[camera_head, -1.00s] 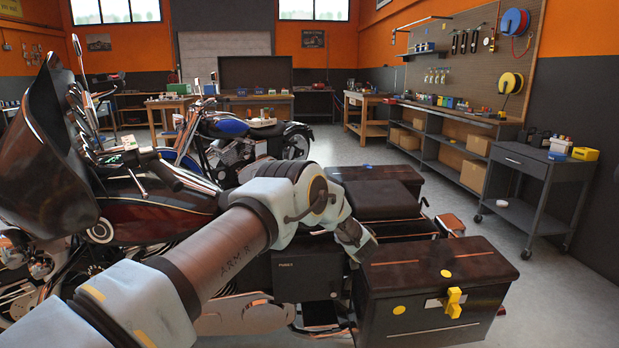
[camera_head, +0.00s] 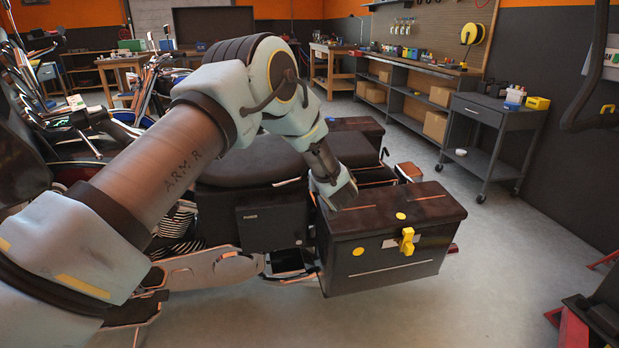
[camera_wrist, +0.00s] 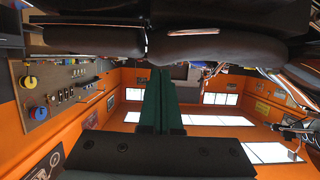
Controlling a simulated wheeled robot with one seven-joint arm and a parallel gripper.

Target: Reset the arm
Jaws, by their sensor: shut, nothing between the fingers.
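My arm reaches from the lower left across the head view, bends at the elbow and hangs down at its end. My gripper (camera_head: 340,195) is at the left end of the lid of the dark side case (camera_head: 375,265), just above or against it; I cannot tell if they touch. In the wrist view, my gripper's two green fingers (camera_wrist: 160,75) lie together, shut, with nothing between them. The room appears upside down there, with the dark motorcycle seat (camera_wrist: 190,45) along the top.
The motorcycle's seat (camera_head: 255,160) and the far case (camera_head: 355,128) lie close behind my arm. A grey cart (camera_head: 490,120) stands by the right wall. Floor is open right of the near case. Red and black equipment (camera_head: 590,315) is at the lower right.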

